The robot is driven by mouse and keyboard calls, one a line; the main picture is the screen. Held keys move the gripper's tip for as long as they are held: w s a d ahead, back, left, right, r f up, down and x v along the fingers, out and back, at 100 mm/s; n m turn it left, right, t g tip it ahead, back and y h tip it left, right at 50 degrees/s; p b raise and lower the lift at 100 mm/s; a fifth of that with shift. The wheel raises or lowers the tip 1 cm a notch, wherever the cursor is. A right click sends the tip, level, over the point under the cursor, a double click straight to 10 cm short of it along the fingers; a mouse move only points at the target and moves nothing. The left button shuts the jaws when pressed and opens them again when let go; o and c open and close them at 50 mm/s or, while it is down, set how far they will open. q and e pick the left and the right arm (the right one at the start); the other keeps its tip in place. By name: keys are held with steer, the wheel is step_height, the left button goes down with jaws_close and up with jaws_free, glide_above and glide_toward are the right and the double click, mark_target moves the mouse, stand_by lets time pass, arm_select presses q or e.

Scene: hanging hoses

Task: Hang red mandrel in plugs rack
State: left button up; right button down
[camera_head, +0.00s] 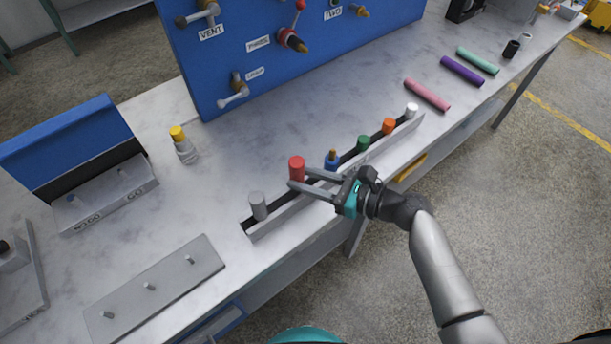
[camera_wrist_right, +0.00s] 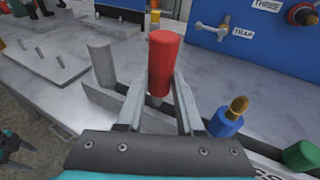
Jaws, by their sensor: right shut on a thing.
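The red mandrel (camera_head: 296,168) is a red cylinder with a narrower grey lower end. It stands roughly upright between the fingertips of my right gripper (camera_head: 302,182), which is shut on it. It also shows in the right wrist view (camera_wrist_right: 164,62), with the gripper fingers (camera_wrist_right: 159,90) on either side of its lower end. The plugs rack (camera_head: 290,209) is a long grey rail along the table's front edge. The mandrel is at the rack between the grey plug (camera_head: 258,206) and the blue plug (camera_head: 332,162). I cannot tell whether it is seated. Part of my left gripper (camera_wrist_right: 14,150) shows at the wrist view's left edge.
Green (camera_head: 364,144), orange (camera_head: 388,127) and white (camera_head: 411,110) plugs stand farther along the rack. A grey plate with pegs (camera_head: 165,285) lies front left. A yellow-topped piece (camera_head: 181,140) stands behind. A blue panel (camera_head: 240,60) rises at the back.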

steer(key=shift+f+b, duration=1.1)
steer(key=shift+f, duration=0.4)
steer(key=shift+c, duration=2.3)
jaws_free()
steer(key=p+v, duration=0.1)
steer(key=v, duration=1.4)
steer(key=shift+d+r, duration=0.1)
